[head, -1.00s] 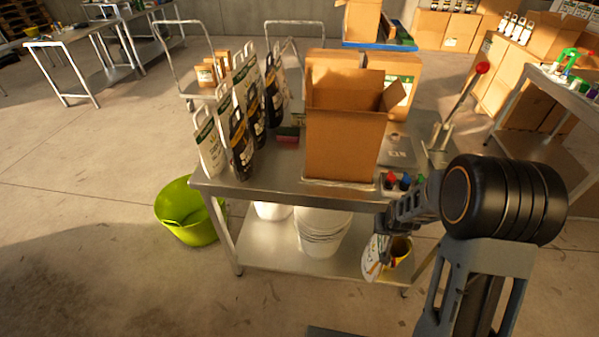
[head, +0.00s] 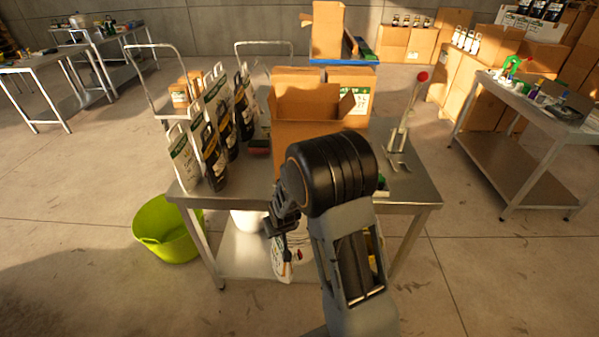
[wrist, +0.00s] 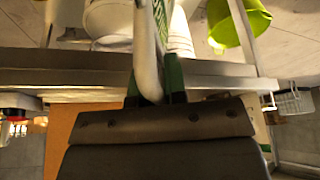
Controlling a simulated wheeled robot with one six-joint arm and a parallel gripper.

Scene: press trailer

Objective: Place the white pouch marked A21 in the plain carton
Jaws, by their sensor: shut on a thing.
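My gripper (head: 283,222) is shut on a white pouch (head: 281,262), which hangs below it in front of the steel table's front edge, lower than the tabletop. In the wrist view the pouch (wrist: 147,50) shows edge-on between the fingers (wrist: 153,92), with some green print; its marking cannot be read. The plain carton (head: 300,106) is brown, open-topped with flaps up, and stands on the steel table (head: 408,186) beyond my gripper. My arm hides its lower right part.
Several white and black pouches (head: 184,158) stand at the table's left. A red-knobbed lever press (head: 404,115) stands right. A lime tub (head: 166,229) is on the floor left. Floor right of the table is clear.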

